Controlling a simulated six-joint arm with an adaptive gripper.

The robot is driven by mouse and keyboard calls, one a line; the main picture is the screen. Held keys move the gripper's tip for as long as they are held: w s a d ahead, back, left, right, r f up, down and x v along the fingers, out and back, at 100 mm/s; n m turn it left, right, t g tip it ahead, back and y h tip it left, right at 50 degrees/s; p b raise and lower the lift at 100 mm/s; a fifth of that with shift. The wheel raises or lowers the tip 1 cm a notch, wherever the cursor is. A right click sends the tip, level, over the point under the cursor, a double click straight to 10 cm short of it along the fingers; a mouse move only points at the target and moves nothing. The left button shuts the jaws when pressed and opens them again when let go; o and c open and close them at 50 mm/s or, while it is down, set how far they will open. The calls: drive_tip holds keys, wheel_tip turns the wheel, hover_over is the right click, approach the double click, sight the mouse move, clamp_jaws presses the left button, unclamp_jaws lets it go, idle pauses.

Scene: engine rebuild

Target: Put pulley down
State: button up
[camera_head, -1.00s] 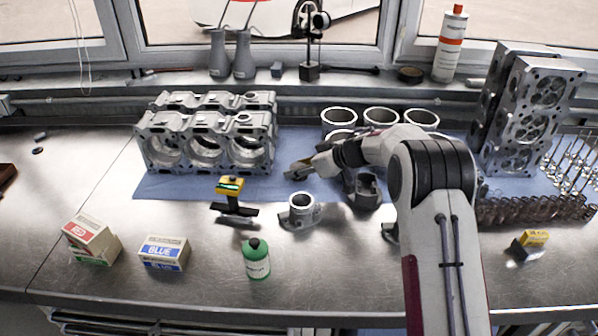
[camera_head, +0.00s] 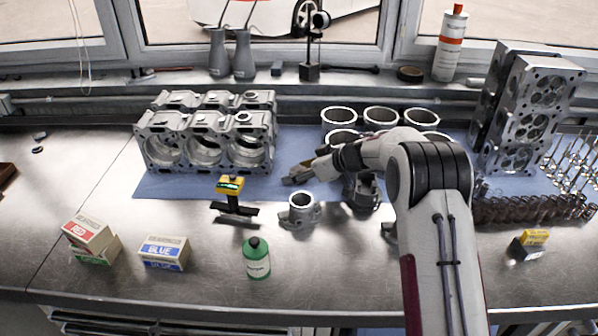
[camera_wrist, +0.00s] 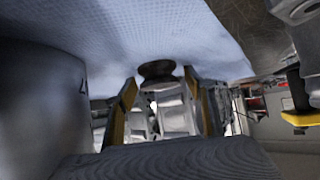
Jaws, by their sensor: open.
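My gripper (camera_head: 300,174) is low over the blue mat, between the engine block and a grey cylindrical housing. In the wrist view my gripper (camera_wrist: 161,77) has its two fingers spread wide apart. A dark round piece, seemingly the pulley (camera_wrist: 157,69), shows between the fingertips against the blue mat. It appears to rest on the mat, with gaps to both fingers. In the head view I cannot make out the pulley; my gripper likely hides it.
The engine block (camera_head: 205,145) stands left of my gripper, and the grey housing (camera_head: 300,210) is close in front. Several cylinder liners (camera_head: 381,115) stand behind to the right. A green bottle (camera_head: 257,260) and a blue-labelled box (camera_head: 164,253) stand toward the front.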

sight(298, 171)
drive_tip(key=shift+r, duration=0.1)
drive_tip(key=shift+r, duration=0.15)
drive_tip(key=shift+s+d+r, duration=0.3)
drive_tip(key=shift+d+r, duration=0.05)
drive_tip(key=shift+d, duration=0.1)
drive_tip(key=shift+v, duration=0.85)
wheel_tip(298, 171, up, 6)
drive_tip(key=shift+f, duration=0.1)
drive_tip(key=shift+r, duration=0.55)
